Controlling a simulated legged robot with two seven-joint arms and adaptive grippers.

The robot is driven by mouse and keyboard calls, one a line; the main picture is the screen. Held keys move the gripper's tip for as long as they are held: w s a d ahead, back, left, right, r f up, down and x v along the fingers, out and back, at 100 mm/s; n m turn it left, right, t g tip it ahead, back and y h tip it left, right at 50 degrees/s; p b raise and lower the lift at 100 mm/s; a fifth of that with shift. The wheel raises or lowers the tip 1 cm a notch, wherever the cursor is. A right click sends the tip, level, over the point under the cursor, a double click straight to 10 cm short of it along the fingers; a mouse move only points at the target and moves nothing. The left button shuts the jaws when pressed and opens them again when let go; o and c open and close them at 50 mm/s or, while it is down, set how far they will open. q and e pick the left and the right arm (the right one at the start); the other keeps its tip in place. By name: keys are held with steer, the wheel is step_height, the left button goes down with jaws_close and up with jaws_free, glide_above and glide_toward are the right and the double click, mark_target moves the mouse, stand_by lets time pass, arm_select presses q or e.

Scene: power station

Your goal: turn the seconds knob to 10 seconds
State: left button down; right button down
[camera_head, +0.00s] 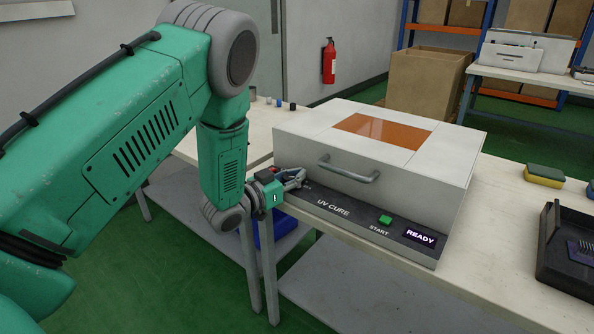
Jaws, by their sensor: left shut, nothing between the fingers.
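A pale grey UV cure box (390,150) with an orange window (383,130) and a front handle (348,172) stands on the table. Its dark front panel (340,222) carries the label UV CURE, a green START button (385,219) and a display (419,238) reading READY. My left gripper (301,178) is shut at the left end of this panel, just below the lid's left front corner. The seconds knob cannot be made out; the gripper covers that end of the panel. I cannot tell whether the fingers touch anything. My right gripper is not in view.
The table (500,225) has free room right of the box. A black tray (570,250) and a yellow-green sponge (545,175) lie at the right. Small bottle-like items (280,103) stand behind the box at the left. A blue bin (270,228) is below.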

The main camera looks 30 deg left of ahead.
arm_select(q)
steer(key=c, duration=1.6)
jaws_free()
steer(key=shift+s+a, duration=0.1)
steer(key=shift+s, duration=0.05)
steer(key=shift+f, duration=0.1)
steer(key=v, duration=1.2)
steer(key=shift+a, duration=0.1)
